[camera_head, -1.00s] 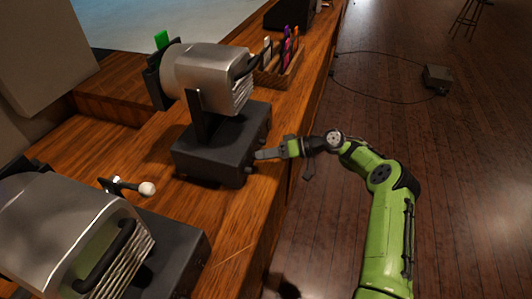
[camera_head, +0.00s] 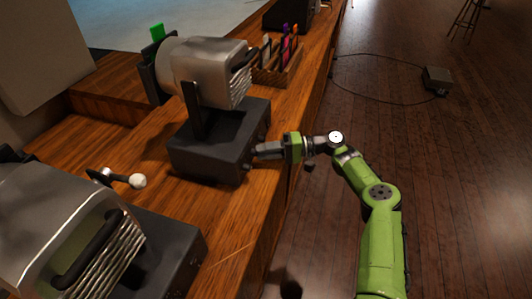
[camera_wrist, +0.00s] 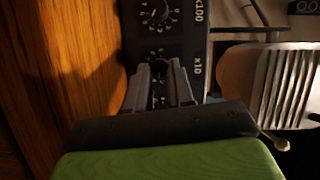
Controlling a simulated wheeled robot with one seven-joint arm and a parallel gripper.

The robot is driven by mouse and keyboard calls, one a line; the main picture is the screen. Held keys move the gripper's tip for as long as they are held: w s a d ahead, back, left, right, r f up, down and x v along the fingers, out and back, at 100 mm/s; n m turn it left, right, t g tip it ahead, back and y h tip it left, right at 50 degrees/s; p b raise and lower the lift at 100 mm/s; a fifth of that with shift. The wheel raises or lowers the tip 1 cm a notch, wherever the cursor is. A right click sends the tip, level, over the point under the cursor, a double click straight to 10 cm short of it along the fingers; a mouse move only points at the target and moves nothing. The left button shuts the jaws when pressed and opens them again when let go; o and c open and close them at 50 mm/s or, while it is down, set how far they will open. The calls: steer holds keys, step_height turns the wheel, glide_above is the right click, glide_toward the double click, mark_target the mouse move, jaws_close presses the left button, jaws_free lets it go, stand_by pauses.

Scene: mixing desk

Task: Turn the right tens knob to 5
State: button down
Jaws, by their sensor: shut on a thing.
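The right spotlight's dark control box (camera_head: 205,160) stands on the wooden desk, below its silver lamp head. In the wrist view its black panel shows a x100 dial (camera_wrist: 160,14) at the top and a x10 label below. My gripper (camera_head: 258,150) reaches the box's front face from the right. In the wrist view my gripper (camera_wrist: 160,72) has its two fingers around the x10 knob (camera_wrist: 158,78) and is shut on it. The fingers cover much of this knob and its dial, so its setting cannot be read.
A second silver spotlight (camera_head: 70,225) stands at the lower left, with a white-tipped lever (camera_head: 137,181) behind it. A wooden holder (camera_head: 278,68) with coloured items is beyond the right spotlight. The dark floor right of the desk is open, with a cabled box on it.

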stand_by(0.4)
steer(key=c, duration=1)
jaws_free()
